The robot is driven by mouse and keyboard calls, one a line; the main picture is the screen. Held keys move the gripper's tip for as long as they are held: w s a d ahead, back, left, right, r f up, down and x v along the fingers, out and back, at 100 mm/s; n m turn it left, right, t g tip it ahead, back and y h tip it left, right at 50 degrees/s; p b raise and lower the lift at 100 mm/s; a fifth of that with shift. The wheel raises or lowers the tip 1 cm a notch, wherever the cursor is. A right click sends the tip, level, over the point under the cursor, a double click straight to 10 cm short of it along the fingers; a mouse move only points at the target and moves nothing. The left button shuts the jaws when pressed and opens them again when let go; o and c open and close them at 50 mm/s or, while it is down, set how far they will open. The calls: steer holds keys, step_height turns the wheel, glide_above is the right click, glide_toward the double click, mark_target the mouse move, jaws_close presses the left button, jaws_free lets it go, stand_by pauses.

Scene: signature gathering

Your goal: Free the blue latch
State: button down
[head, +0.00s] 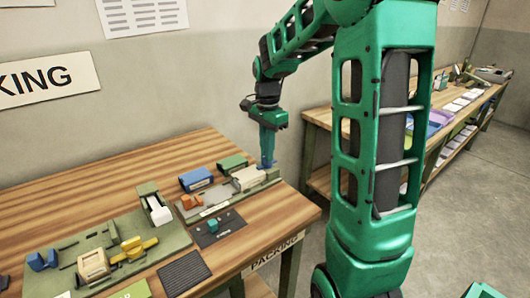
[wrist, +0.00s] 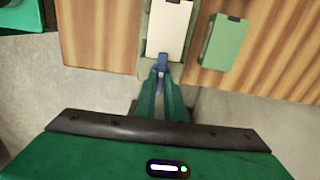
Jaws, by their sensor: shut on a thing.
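The blue latch (head: 267,166) is at the right end of a grey-green fixture (head: 232,195), beside a cream block (head: 249,178). In the wrist view the blue latch (wrist: 163,60) sits at the near end of the pale block (wrist: 168,28). My gripper (head: 268,157) points down over that end of the fixture. Its fingers (wrist: 162,76) are closed together on the latch, and they hide part of it.
A green block (head: 232,162) and a blue box (head: 196,179) stand behind the fixture. A second fixture (head: 170,240) lies further left. The table's right edge is close.

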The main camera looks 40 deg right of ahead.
steer(key=shift+w, duration=0.1)
steer(key=n, duration=0.5)
steer(key=shift+r+n, duration=0.1)
steer(key=shift+n, duration=0.3)
steer(key=n, duration=0.5)
steer(key=shift+w, duration=0.1)
steer(key=n, duration=0.7)
steer(key=c, duration=1.8)
jaws_free()
steer(key=shift+c, duration=0.2)
